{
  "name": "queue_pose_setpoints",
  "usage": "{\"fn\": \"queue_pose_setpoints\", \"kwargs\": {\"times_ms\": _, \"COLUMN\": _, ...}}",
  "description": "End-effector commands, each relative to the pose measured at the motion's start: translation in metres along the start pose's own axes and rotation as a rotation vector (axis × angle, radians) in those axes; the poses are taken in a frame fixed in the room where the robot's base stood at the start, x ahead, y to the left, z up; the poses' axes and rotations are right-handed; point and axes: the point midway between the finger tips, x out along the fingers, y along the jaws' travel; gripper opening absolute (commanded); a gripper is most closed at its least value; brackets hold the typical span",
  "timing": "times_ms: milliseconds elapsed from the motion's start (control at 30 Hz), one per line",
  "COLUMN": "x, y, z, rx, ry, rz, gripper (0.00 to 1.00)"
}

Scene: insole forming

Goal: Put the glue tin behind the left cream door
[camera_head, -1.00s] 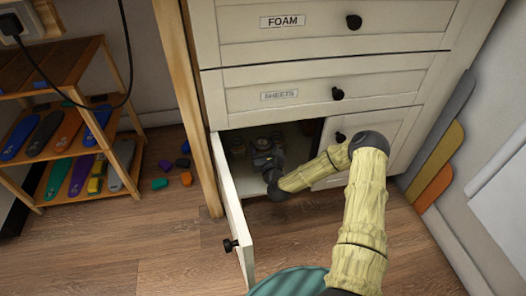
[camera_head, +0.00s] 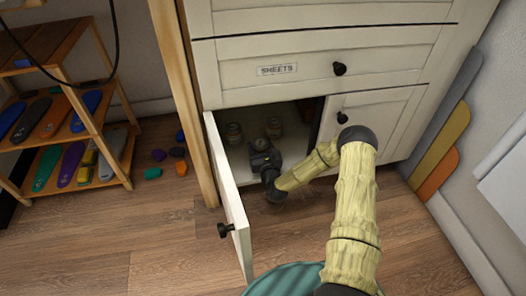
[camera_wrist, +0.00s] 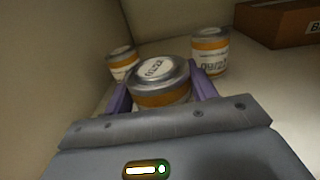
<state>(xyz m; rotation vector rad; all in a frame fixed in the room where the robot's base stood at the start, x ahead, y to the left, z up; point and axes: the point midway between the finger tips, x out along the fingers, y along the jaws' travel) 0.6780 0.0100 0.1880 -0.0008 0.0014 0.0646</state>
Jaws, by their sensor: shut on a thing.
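The left cream door (camera_head: 229,197) stands open, swung out toward me. My gripper (camera_wrist: 160,92) is inside the compartment behind it. In the wrist view its purple fingers are shut on a tin (camera_wrist: 162,82) with a silver lid, a label on top and an orange band. I cannot read the label surely, so I cannot confirm it is the glue tin. The tin is upright; its lower part is hidden by the gripper, and I cannot tell whether it touches the floor. In the head view my gripper (camera_head: 262,150) hides most of it.
Two similar tins stand further in, one on the left (camera_wrist: 122,62) and one on the right (camera_wrist: 209,52). A brown box (camera_wrist: 278,22) is at the back right. The right cream door (camera_head: 376,120) is closed. A shelf with insoles (camera_head: 75,150) stands left of the cabinet.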

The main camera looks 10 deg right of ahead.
Motion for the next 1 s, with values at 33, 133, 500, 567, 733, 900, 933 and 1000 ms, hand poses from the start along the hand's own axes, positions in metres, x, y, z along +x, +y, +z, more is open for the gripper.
{"fn": "queue_pose_setpoints", "kwargs": {"times_ms": 33, "x": 0.0, "y": 0.001, "z": -0.009, "rx": 0.0, "ry": -0.002, "rz": 0.002, "gripper": 0.27}}
{"fn": "queue_pose_setpoints", "kwargs": {"times_ms": 133, "x": 0.0, "y": 0.0, "z": -0.01, "rx": 0.001, "ry": -0.002, "rz": -0.001, "gripper": 0.27}}
{"fn": "queue_pose_setpoints", "kwargs": {"times_ms": 500, "x": -0.001, "y": -0.009, "z": -0.012, "rx": 0.001, "ry": 0.0, "rz": -0.014, "gripper": 0.6}}
{"fn": "queue_pose_setpoints", "kwargs": {"times_ms": 567, "x": -0.001, "y": -0.009, "z": -0.012, "rx": 0.001, "ry": 0.0, "rz": -0.014, "gripper": 0.72}}
{"fn": "queue_pose_setpoints", "kwargs": {"times_ms": 733, "x": 0.0, "y": -0.009, "z": -0.012, "rx": 0.001, "ry": 0.0, "rz": -0.013, "gripper": 0.78}}
{"fn": "queue_pose_setpoints", "kwargs": {"times_ms": 900, "x": 0.0, "y": -0.007, "z": -0.011, "rx": 0.001, "ry": 0.0, "rz": -0.01, "gripper": 0.78}}
{"fn": "queue_pose_setpoints", "kwargs": {"times_ms": 933, "x": 0.0, "y": -0.007, "z": -0.01, "rx": 0.0, "ry": -0.001, "rz": -0.01, "gripper": 0.78}}
{"fn": "queue_pose_setpoints", "kwargs": {"times_ms": 1000, "x": -0.002, "y": -0.007, "z": -0.008, "rx": 0.001, "ry": 0.0, "rz": -0.01, "gripper": 0.78}}
